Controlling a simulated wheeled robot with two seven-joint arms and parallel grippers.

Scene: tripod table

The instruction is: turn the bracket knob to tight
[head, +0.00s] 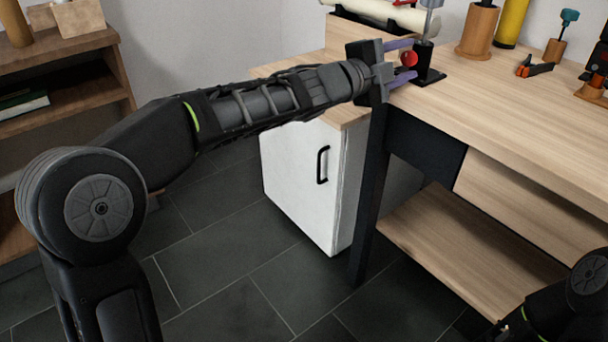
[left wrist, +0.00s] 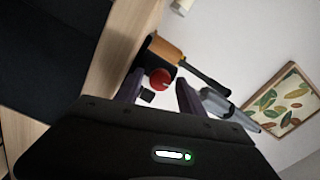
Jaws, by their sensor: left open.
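The red bracket knob (head: 409,58) sits on the side of a black bracket (head: 424,60) that stands on a flat black base on the workbench. My left gripper (head: 408,61) is open, with one purple finger above the knob and one below it in the head view. In the left wrist view the round red knob (left wrist: 160,79) shows in the gap between the two open fingers (left wrist: 160,84). A pale mark shows on its face. I cannot tell whether either finger touches it. Of my right arm, only dark links show at the lower right; its fingers are not seen.
The wooden workbench (head: 500,110) holds an orange-black clamp (head: 534,67), a wooden cylinder (head: 478,32), a yellow cylinder (head: 512,20) and a teal-handled tool (head: 568,20). A white cabinet (head: 300,180) stands below my left forearm. The bench's front middle is clear.

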